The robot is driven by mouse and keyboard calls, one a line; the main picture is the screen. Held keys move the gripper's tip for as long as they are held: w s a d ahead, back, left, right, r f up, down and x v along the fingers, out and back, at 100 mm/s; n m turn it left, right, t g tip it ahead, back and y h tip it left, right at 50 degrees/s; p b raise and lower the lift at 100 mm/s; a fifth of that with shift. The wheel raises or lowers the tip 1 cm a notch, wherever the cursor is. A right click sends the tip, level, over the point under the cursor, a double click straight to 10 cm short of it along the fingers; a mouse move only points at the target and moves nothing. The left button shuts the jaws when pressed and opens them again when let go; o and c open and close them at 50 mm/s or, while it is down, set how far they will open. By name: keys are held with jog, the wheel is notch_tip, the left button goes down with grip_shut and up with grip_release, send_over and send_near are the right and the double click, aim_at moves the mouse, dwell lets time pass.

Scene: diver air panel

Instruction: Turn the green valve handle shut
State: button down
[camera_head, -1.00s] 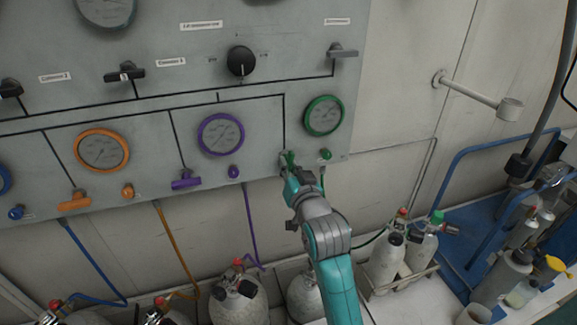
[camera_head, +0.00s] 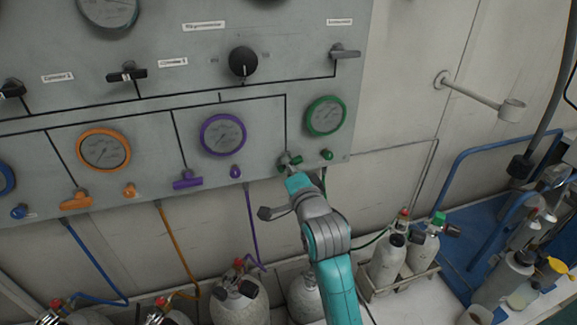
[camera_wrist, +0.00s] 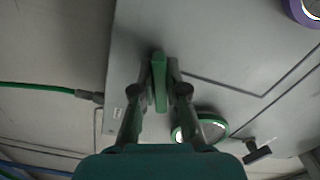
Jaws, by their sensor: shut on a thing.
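The green valve handle (camera_head: 296,160) is at the lower right of the grey panel, below the green-rimmed gauge (camera_head: 325,116). In the head view it lies nearly level, partly covered by my gripper (camera_head: 289,165). In the wrist view the handle (camera_wrist: 160,82) stands between the two fingers of my gripper (camera_wrist: 166,82), which are shut on it. There it lies roughly across the black line drawn on the panel.
A small green knob (camera_head: 327,154) sits just right of the handle. A purple handle (camera_head: 187,180) is farther left. A green hose fitting (camera_wrist: 88,95) shows at left in the wrist view. Cylinders (camera_head: 240,299) stand below the panel.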

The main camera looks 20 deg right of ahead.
jog(key=shift+m, duration=2.2)
jog(key=c, duration=1.2)
grip_release()
jog(key=s, duration=1.2)
